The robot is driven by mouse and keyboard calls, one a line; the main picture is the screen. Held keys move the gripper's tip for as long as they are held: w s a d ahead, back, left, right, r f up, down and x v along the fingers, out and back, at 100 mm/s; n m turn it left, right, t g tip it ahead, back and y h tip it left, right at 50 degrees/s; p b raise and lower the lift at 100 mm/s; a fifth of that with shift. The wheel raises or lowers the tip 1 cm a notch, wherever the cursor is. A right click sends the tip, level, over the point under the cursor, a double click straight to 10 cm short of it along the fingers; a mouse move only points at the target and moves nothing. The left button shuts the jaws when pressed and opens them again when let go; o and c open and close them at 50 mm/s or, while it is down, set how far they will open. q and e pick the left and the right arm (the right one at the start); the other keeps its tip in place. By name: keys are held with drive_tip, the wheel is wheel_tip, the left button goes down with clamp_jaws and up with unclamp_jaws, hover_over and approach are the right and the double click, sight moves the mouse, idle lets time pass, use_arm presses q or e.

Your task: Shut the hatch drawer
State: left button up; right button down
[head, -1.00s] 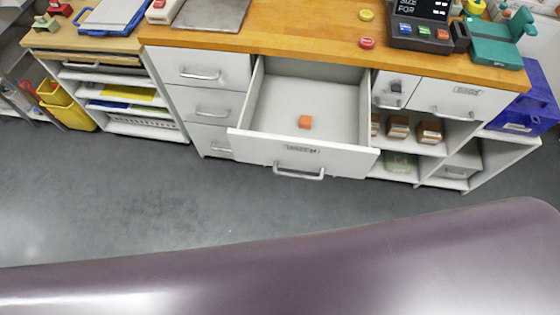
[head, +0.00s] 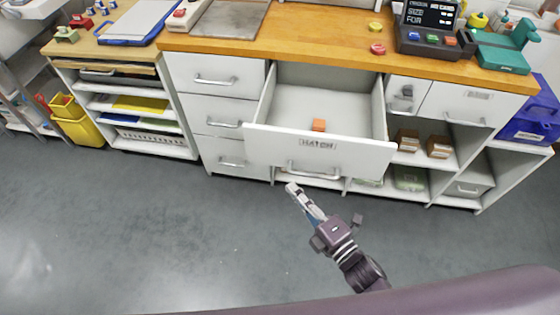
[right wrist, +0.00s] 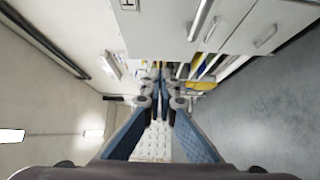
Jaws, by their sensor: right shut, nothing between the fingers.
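The hatch drawer (head: 275,140) is pulled well out of the wooden-topped counter in the head view. Its white front carries a HATCH label and a metal bar handle (head: 312,172). My left gripper is out of view.
Closed drawers (head: 216,79) stand left of the open one. Open shelves with small brown boxes (head: 408,140) are to the right. The countertop (head: 320,47) holds a terminal (head: 427,27) and a red button (head: 378,48). The grey floor (head: 150,230) in front is clear.

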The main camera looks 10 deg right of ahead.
drive_tip(key=p, duration=0.1)
approach(272, 150)
drive_tip(key=a, duration=0.4)
drive_tip(key=w, duration=0.4)
drive_tip(key=shift+w+d+r, duration=0.1)
drive_tip(key=shift+d+r, duration=0.05)
drive_tip(key=shift+d, duration=0.25)
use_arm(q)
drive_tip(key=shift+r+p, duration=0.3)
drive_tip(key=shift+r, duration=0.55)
use_arm(e)
drive_tip(key=shift+w+d, duration=0.15)
drive_tip(key=shift+w, duration=0.25)
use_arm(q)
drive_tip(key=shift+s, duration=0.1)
